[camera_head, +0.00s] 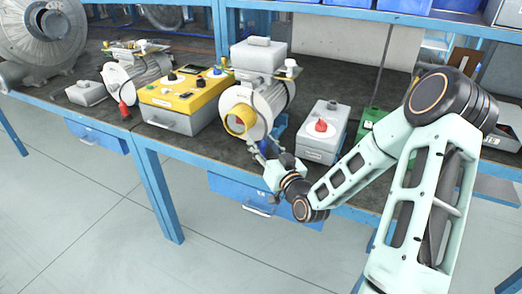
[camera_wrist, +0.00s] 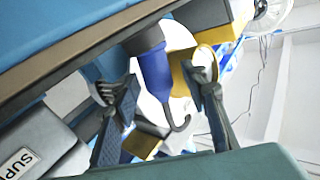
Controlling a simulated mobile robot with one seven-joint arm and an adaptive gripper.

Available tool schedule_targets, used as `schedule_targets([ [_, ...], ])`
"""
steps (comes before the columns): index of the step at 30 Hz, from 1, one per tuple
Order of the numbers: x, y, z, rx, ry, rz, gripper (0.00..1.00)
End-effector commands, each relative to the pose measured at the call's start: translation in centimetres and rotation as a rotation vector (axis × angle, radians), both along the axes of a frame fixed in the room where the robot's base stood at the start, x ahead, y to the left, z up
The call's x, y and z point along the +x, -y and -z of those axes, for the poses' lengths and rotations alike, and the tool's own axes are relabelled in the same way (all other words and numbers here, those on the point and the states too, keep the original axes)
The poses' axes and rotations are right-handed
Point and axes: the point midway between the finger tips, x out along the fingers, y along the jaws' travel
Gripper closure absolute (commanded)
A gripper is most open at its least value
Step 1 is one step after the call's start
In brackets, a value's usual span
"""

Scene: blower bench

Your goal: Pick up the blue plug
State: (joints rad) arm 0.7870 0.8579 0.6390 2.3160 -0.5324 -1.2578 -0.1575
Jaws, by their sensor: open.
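The blue plug (camera_wrist: 155,72) hangs in the middle of the wrist view, with a dark upper part and a thin dark hooked end below. My gripper (camera_wrist: 163,84) is open, with one finger on each side of the plug in this view. I cannot tell whether either finger touches it. In the head view my gripper (camera_head: 259,150) is at the bench's front edge, below the white blower with the yellow ring (camera_head: 240,119). A blue patch shows beside it there, but it is too small to tell whether it is the plug.
A yellow-topped control box (camera_head: 182,92) stands left of the blower. A grey box with a red knob (camera_head: 323,132) and a green box (camera_head: 372,128) stand to the right. The blue bench frame (camera_head: 160,192) and drawer (camera_head: 228,187) are close below my gripper.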

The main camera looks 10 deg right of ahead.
Motion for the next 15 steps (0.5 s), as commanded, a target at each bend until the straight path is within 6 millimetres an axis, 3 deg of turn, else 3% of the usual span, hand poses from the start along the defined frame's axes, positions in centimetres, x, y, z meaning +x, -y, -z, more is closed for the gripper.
schedule_targets([
  [6, 0.02, -0.03, 0.01, 0.000, -0.001, 0.000, 0.62],
  [15, 0.01, -0.01, 0.01, 0.000, -0.001, 0.000, 0.95],
])
